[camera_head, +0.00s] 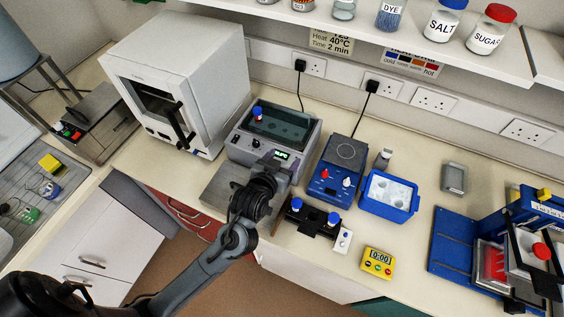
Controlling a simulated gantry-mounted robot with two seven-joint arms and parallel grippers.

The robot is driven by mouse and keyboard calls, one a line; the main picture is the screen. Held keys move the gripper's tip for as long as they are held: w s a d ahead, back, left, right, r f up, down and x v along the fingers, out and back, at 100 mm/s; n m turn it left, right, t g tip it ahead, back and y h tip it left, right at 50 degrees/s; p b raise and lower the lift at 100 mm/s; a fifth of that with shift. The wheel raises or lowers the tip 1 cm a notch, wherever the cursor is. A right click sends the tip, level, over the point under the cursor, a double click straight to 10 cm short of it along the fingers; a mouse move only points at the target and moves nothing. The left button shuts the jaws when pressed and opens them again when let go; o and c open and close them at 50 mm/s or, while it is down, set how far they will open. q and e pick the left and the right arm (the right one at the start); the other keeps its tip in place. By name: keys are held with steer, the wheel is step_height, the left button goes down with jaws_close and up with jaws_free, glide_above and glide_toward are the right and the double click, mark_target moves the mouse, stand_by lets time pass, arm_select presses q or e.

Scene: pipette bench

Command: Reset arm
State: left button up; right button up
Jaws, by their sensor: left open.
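My left arm comes in from the lower left and reaches over the bench's front edge. Its left gripper (279,162) is open, over the front of the grey water bath, close to its green display. Nothing shows between the fingers, though the wrist hides part of them. A grey plate below the bath is partly covered by my wrist. My right gripper is not in view.
The grey water bath (243,151) holds a blue-capped tube. Right of it are a blue hotplate (329,184), a blue ice tub (387,211), a black tube rack (308,223) and a yellow timer (378,262). A white oven (205,60) stands left. A shelf with jars hangs above.

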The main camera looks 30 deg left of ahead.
arm_select(q)
steer(key=s+f+m+g+h, duration=0.1)
steer(key=s+f+g, duration=0.3)
steer(key=s+f, duration=0.65)
steer(key=s+d+r+m+g+h, duration=0.1)
steer(key=s+d+r+m+g, duration=0.15)
steer(key=s+g, duration=0.75)
steer(key=s+r+t+p, duration=0.4)
steer(key=r+p, duration=0.9)
steer(key=p, duration=0.1)
steer(key=shift+d, duration=0.25)
